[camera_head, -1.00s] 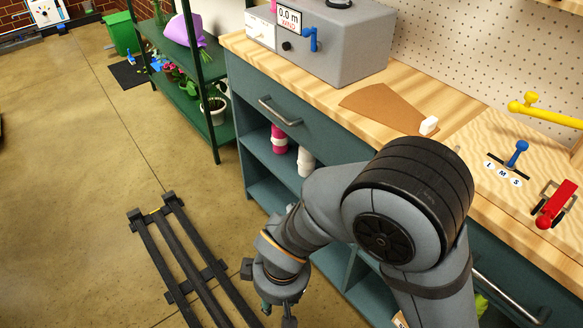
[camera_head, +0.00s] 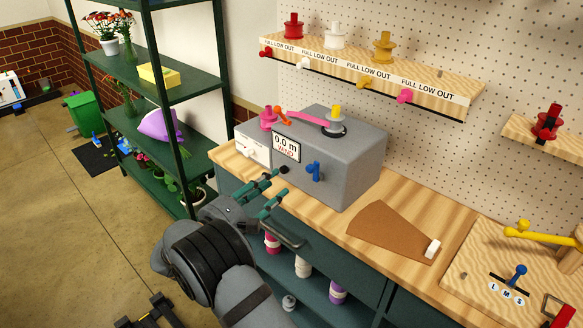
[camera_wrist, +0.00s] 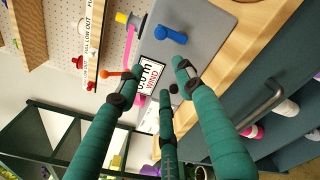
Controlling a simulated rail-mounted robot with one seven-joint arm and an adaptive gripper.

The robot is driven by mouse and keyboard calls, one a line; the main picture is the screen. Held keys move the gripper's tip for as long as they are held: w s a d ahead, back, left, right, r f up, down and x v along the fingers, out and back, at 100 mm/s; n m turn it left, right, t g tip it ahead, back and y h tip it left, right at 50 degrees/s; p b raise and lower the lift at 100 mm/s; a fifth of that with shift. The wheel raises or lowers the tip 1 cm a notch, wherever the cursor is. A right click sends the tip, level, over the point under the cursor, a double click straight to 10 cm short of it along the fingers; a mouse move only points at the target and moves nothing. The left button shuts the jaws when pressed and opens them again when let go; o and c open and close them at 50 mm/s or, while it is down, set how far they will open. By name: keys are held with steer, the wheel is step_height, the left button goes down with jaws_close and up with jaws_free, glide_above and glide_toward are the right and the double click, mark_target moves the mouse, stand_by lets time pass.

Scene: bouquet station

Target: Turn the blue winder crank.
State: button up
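The blue winder crank (camera_head: 314,172) is on the front face of a grey box-shaped winder (camera_head: 350,150), right of a display (camera_head: 286,146) reading 0.0 m WIND. In the wrist view the crank (camera_wrist: 171,34) shows at the top, just beyond the fingertips. My gripper (camera_head: 270,186), with green fingers, is in front of and left of the crank, apart from it. In the wrist view my gripper (camera_wrist: 148,80) has its fingers spread with nothing between them.
The wooden counter (camera_head: 395,197) carries a brown fan-shaped piece (camera_head: 392,230) with a white block. A lever panel (camera_head: 500,265) with a blue lever and yellow handle is at right. A pink ribbon and orange arm lie on the winder's top. A green shelf (camera_head: 170,95) stands left.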

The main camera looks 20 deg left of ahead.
mark_target(308, 170)
steer(key=shift+h, duration=0.8)
steer(key=w+d+p, duration=0.1)
steer(key=w+d, duration=0.1)
steer(key=w, duration=0.1)
steer(key=w+d+r, duration=0.1)
steer(key=w+d, duration=0.2)
steer(key=w+d+p, duration=0.1)
steer(key=w+d, duration=0.1)
steer(key=shift+w+d+r+p, duration=0.15)
steer(key=shift+w+p, duration=0.15)
steer(key=shift+w, duration=0.1)
steer(key=c, duration=0.3)
jaws_close()
